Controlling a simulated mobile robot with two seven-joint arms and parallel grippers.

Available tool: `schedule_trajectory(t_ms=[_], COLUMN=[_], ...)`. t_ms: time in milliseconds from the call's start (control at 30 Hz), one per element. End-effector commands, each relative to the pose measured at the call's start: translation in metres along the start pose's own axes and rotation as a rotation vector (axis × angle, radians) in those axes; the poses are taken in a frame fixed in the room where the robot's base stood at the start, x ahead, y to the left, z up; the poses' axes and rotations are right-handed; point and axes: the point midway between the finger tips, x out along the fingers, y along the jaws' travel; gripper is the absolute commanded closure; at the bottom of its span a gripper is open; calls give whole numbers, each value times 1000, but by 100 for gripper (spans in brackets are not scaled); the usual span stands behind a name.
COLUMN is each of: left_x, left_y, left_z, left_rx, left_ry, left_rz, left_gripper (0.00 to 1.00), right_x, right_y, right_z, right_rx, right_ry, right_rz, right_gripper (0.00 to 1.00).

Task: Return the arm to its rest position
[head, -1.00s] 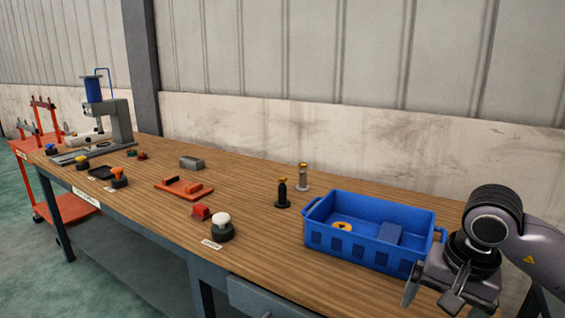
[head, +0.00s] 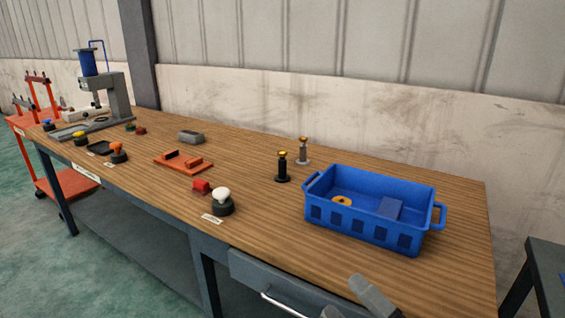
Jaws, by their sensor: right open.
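My right gripper (head: 344,296) shows only as two grey fingertips at the bottom edge, in front of the bench's near edge. The fingers are apart with nothing between them, so it is open and empty. The rest of my right arm is out of the picture. My left arm and gripper are not in view. The blue bin (head: 360,232) stands on the bench above the fingertips in the picture, clear of them.
The wooden bench (head: 270,200) carries two yellow-topped posts (head: 282,167), a white-knobbed button (head: 222,203), an orange fixture (head: 183,164) and a grey press (head: 118,98). A drawer handle (head: 290,304) sits near the fingertips. A dark table (head: 549,270) stands at right.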

Motion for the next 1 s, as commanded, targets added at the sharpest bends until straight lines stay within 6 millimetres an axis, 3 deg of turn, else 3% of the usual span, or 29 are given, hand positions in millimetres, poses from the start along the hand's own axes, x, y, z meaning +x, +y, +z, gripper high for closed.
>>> schedule_trajectory(t_ms=[100,200,300,400,500,633,1000], left_x=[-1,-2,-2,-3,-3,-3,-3], left_y=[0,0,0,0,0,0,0], left_z=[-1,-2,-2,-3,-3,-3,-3], left_rx=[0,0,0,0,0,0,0], left_ry=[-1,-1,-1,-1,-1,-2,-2], left_rz=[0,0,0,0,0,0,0], left_gripper=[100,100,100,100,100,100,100], right_x=[-47,-97,-150,-191,-216,-230,-230], right_y=[-49,-93,-133,-159,-174,-181,-181], right_z=[30,43,39,28,18,12,12], right_rx=[409,730,1005,1200,1318,1380,1380], right_ry=[-309,-568,-804,-980,-1092,-1151,-1151], right_rz=[-98,-163,-211,-236,-250,-255,-256], right_gripper=[6,6,6,6,6,6,6])
